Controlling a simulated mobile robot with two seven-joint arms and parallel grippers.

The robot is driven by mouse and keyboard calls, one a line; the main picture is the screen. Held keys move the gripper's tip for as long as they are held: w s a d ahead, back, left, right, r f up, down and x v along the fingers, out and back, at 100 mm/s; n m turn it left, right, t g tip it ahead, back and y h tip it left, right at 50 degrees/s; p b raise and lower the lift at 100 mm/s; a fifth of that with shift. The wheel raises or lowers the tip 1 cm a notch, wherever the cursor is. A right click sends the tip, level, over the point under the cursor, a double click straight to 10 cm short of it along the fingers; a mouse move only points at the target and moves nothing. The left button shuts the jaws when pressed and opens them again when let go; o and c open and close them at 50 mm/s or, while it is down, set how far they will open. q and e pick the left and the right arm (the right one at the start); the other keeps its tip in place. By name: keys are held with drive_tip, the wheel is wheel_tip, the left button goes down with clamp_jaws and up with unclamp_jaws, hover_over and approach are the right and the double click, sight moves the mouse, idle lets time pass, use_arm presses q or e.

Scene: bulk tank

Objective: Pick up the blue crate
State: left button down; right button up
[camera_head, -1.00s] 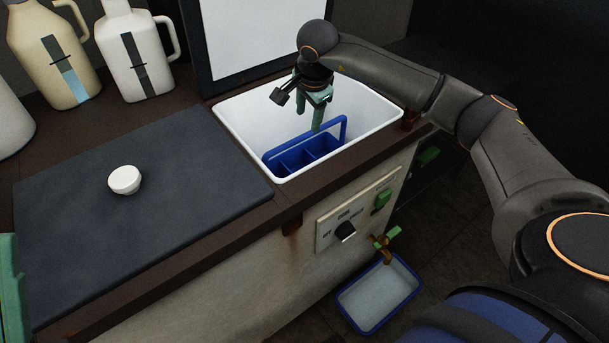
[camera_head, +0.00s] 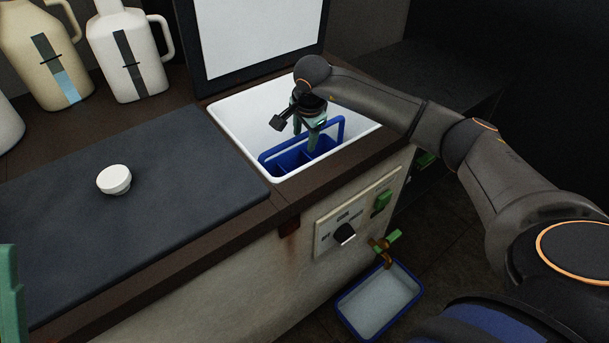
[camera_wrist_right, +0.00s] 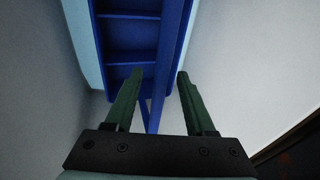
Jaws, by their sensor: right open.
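The blue crate (camera_head: 270,164), with compartments and a raised handle, sits inside the white basin (camera_head: 232,125) in the counter. My right gripper (camera_head: 314,140) is lowered into the basin beside the handle. In the right wrist view the gripper (camera_wrist_right: 158,80) is open and empty, with the blue crate (camera_wrist_right: 130,42) beyond its fingertips. A blue handle bar appears between the two fingers there; I cannot tell how deep it sits. A green part of my left gripper (camera_head: 12,295) shows at the left edge, mostly out of frame.
A dark lid (camera_head: 150,215) with a white knob (camera_head: 114,180) covers the counter left of the basin. Jugs (camera_head: 130,55) stand behind it. A pale panel (camera_head: 260,35) rises behind the basin. A blue-rimmed tray (camera_head: 375,302) lies below a tap (camera_head: 385,247).

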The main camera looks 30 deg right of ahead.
drive_tip(key=shift+f, duration=0.25)
idle(0.3)
drive_tip(key=shift+c, duration=0.4)
clamp_jaws()
idle(1.0)
